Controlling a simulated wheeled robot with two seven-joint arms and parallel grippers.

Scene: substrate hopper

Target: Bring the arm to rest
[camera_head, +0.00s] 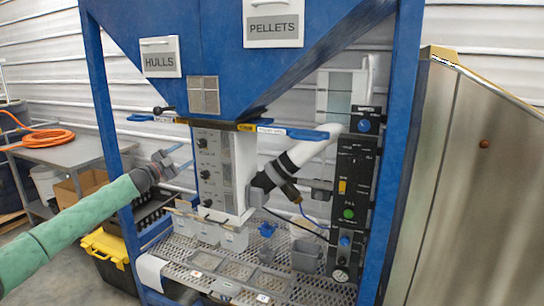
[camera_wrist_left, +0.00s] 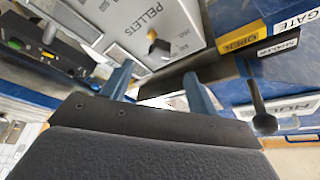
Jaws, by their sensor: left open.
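My left arm, in a green sleeve (camera_head: 70,228), reaches in from the left in the head view. Its gripper (camera_head: 180,156) is open, with nothing between the fingers, to the left of the grey control box under the blue hopper. In the left wrist view the two blue fingers of the gripper (camera_wrist_left: 159,74) stand apart. A white panel marked PELLETS (camera_wrist_left: 160,25) lies beyond them, and a black-knobbed lever (camera_wrist_left: 262,115) is to their right. I cannot tell the gap between the gripper and the box. My right gripper is not in view.
The blue hopper frame (camera_head: 102,110) stands around the control box (camera_head: 212,170). Blue slide handles (camera_head: 305,134) stick out below the hopper. A perforated shelf (camera_head: 240,272) with white bins lies below. A grey table (camera_head: 70,148) with an orange hose is at left, a metal cabinet (camera_head: 475,190) at right.

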